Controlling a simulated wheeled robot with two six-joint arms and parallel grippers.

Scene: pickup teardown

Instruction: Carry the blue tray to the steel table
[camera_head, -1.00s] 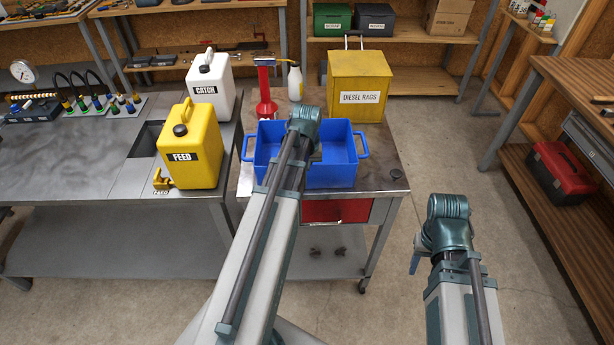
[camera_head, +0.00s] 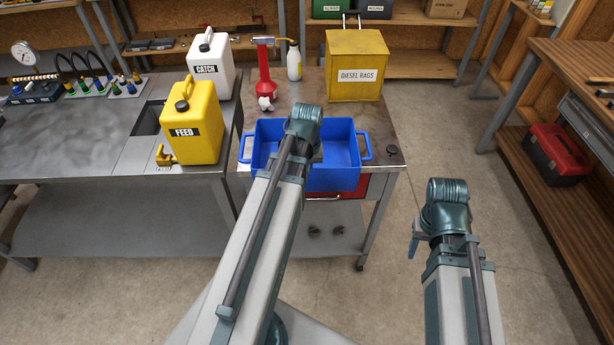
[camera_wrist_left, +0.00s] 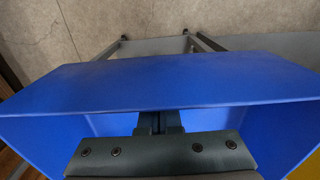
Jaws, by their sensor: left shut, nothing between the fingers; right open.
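The blue tray (camera_head: 342,177) is at the front of the small steel-topped table (camera_head: 383,176), its near wall overlapping the front edge and part of the red drawer. Whether it rests or is raised, I cannot tell. Its visible inside is empty. In the left wrist view a wall of the tray (camera_wrist_left: 160,82) crosses the picture. My left gripper (camera_wrist_left: 160,122) is shut with nothing between its fingers, close by that wall. In the head view my left arm hides it. My right gripper (camera_head: 415,242) is open, right of the table and apart from the tray; its fingers barely show.
A long grey steel table (camera_head: 70,150) stands at left, with a yellow FEED jug (camera_head: 195,135) and a white CATCH jug (camera_head: 209,70). Behind the tray stand a red bottle-like tool (camera_head: 265,75) and a yellow DIESEL RAGS bin (camera_head: 355,55).

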